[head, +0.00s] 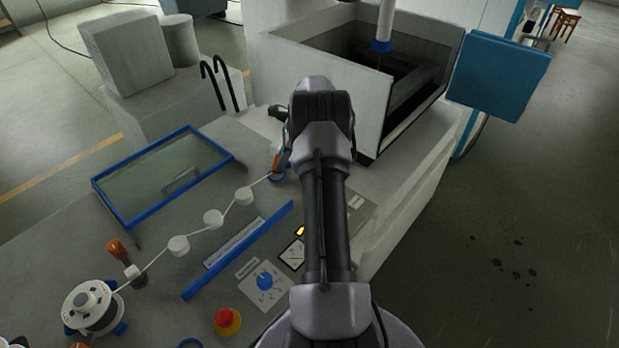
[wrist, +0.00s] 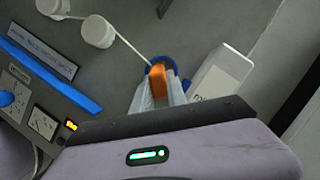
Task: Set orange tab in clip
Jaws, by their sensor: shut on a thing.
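An orange tab (wrist: 157,78) shows between the fingertips of my gripper (wrist: 158,94) in the wrist view. My gripper is shut on it. In the head view the orange tab (head: 276,160) shows just left of my arm, which hides most of the gripper. A white line runs from the tab over the white rollers (head: 213,218) back to the spool (head: 93,304). A blue ring (wrist: 162,62) lies right behind the tab; I cannot tell whether they touch. I cannot make out a clip for certain.
A pale box with lettering (wrist: 222,80) stands close right of the tab. A blue bar (head: 238,250), a blue-framed glass panel (head: 165,175), a blue knob (head: 265,281) and a red button (head: 228,321) are on the grey top. An open tank (head: 330,70) is behind my arm.

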